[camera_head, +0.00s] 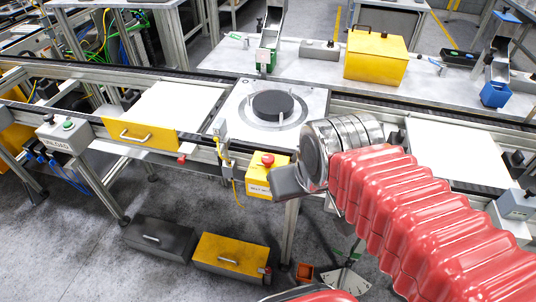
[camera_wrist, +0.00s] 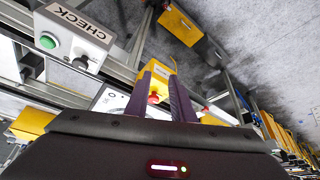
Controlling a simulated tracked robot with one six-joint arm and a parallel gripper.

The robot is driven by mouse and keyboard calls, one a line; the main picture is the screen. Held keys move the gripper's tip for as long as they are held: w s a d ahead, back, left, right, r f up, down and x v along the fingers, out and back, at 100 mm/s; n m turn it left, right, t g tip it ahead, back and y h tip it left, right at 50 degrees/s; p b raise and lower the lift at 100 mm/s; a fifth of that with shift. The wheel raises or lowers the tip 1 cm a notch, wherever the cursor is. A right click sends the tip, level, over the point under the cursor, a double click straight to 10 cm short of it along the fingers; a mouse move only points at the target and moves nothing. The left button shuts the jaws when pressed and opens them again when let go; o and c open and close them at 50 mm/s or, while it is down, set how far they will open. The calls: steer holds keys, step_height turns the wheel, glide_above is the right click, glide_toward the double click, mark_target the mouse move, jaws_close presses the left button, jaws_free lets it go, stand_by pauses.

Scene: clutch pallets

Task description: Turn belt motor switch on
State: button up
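The belt motor switch is a small yellow box (camera_head: 267,182) with a red button (camera_head: 267,159) on top and a white label on its front. It is mounted at the front rail of the conveyor, below the round black disc. My gripper (camera_head: 286,182) is close to its right side in the head view; whether they touch cannot be told. In the wrist view my gripper's two dark fingers (camera_wrist: 161,78) stand apart with nothing held. A yellow box (camera_wrist: 158,68) and a red knob (camera_wrist: 153,98) show between and around the fingers, partly hidden. The switch's state is not readable.
A grey box with a green button (camera_head: 67,125) stands on the left rail. A CHECK box (camera_wrist: 75,35) is in the wrist view. A yellow drawer (camera_head: 140,133) sits left of the switch. Black (camera_head: 160,238) and yellow cases (camera_head: 232,255) lie on the floor below.

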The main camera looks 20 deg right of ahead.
mark_target(268, 157)
steer(key=o, duration=0.6)
steer(key=w+r+n+g, duration=0.1)
steer(key=w+g, duration=0.3)
steer(key=w, duration=1.4)
steer(key=shift+w+r+n, duration=0.25)
steer(key=shift+w+n, duration=0.05)
steer(key=shift+w, duration=0.1)
steer(key=r, duration=0.2)
steer(key=w+r+n+g, duration=0.1)
steer(key=shift+w+d+r, duration=0.1)
steer(key=shift+w+r, duration=0.05)
steer(key=shift+r, duration=0.2)
steer(key=shift+f, duration=0.15)
step_height(268, 157, down, 14)
steer(key=shift+r, duration=0.2)
steer(key=c, duration=1)
